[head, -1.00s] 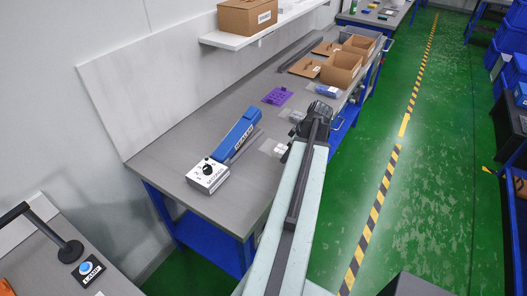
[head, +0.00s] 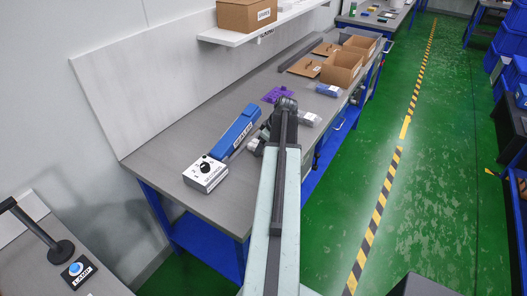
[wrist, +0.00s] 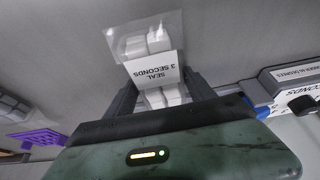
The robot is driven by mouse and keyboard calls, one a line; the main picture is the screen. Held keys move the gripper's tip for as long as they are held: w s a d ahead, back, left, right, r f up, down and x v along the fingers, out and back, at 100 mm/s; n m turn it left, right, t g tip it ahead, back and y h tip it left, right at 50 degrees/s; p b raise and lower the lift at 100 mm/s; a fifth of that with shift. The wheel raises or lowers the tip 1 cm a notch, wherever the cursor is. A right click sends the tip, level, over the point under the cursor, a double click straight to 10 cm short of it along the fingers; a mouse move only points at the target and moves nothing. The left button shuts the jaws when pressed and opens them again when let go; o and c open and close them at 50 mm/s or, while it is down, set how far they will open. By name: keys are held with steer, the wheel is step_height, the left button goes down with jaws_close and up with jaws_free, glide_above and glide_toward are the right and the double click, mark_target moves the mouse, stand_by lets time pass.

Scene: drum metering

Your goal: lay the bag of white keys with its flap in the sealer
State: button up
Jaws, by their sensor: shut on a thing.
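The clear bag of white keys (wrist: 150,42) carries a white label reading "SEAL 3 SECONDS". In the wrist view it lies between the fingers of my gripper (wrist: 160,92), which is shut on it. The bag's clear end points away from my palm. In the head view my gripper (head: 264,136) is largely behind my arm, close to the right of the sealer, with a bit of the bag (head: 254,147) showing. The sealer (head: 236,136) has a long blue arm and a white dial box (head: 205,174); part of it shows at the right of the wrist view (wrist: 296,88).
A bag of greyish pieces (head: 310,118) and a blue bag (head: 328,90) lie to the right on the grey bench (head: 165,150). A purple tray (head: 278,93) is behind my gripper. Open cardboard boxes (head: 342,68) stand farther back. The bench left of the sealer is clear.

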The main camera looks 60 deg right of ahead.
steer(key=shift+r, duration=0.15)
steer(key=shift+f, duration=0.2)
steer(key=o, duration=1.7)
steer(key=shift+o, duration=0.2)
steer(key=shift+r, duration=0.15)
steer(key=shift+r+p, duration=0.3)
steer(key=shift+p, duration=0.1)
steer(key=p+v, duration=1)
steer(key=v, duration=0.1)
steer(key=shift+s+r+p, duration=0.2)
steer(key=shift+s+p, duration=0.1)
